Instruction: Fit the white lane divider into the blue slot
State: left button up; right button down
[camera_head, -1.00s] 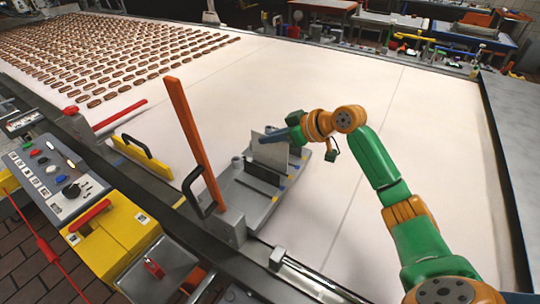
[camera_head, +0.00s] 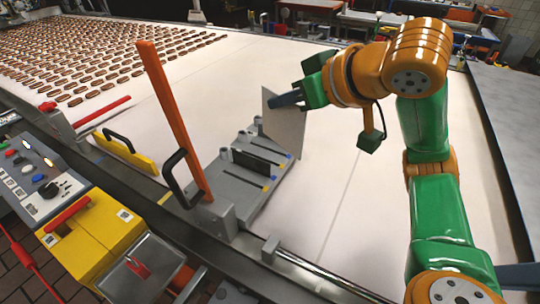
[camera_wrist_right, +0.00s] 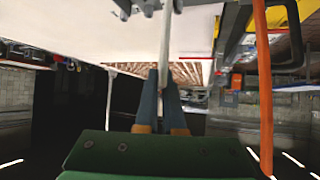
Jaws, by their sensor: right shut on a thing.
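The white lane divider (camera_head: 286,130) is a thin upright plate, slightly tilted in the head view. My right gripper (camera_head: 286,98) is shut on its upper edge and holds it over the far right part of the grey slotted fixture (camera_head: 227,190). Whether its lower edge touches the fixture cannot be told. In the wrist view the divider (camera_wrist_right: 165,45) shows edge-on between the dark blue fingers (camera_wrist_right: 161,90). The fixture has a dark plate standing in it and small blue and yellow marks along its right edge; the blue slot itself is hard to make out. My left gripper is out of view.
An orange lever (camera_head: 172,115) with a black handle rises left of the fixture. A yellow guard (camera_head: 128,155) and control panel (camera_head: 35,178) lie further left. Rows of brown sandwiches (camera_head: 110,60) cover the far belt. The white belt right of the fixture is clear.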

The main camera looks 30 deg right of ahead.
jog(key=w+d+f, duration=0.3)
jog(key=w+f, duration=0.2)
jog(key=f, duration=0.1)
jog(key=w+d+f+p, duration=0.1)
jog(key=w+d+f, duration=0.2)
jog(key=w+f, duration=0.3)
jog(key=shift+w+d+f, duration=0.2)
jog(key=shift+d+f, duration=0.1)
jog(key=shift+f, duration=0.05)
jog(key=shift+f, duration=0.4)
jog(key=c, duration=1)
grip_release()
jog(key=shift+r, duration=0.1)
